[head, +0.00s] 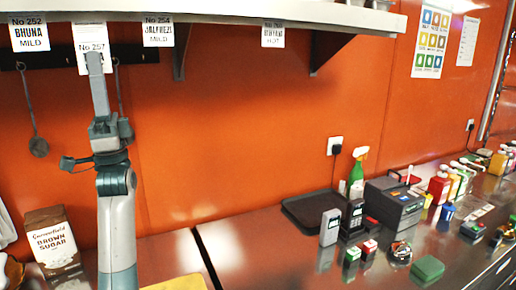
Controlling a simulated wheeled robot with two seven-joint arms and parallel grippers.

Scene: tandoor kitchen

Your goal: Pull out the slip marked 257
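The white slip marked No 257 (90,34) is at the shelf's front edge at the upper left, between the slip marked No 252 (29,34) and the slip marked No 254 (158,31). It reaches lower than these two. My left gripper (95,62) points up, with its fingertips in front of the slip's lower part, hiding some of it. The fingers show edge-on, so I cannot tell whether they are open, shut, or touching the slip. My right gripper is not in view.
Another slip (273,34) hangs further right on the shelf (230,12). Ladles hang on a dark rail behind my arm. Below are a brown sugar box (55,245), a black tray (305,211), a card terminal (330,227) and several bottles.

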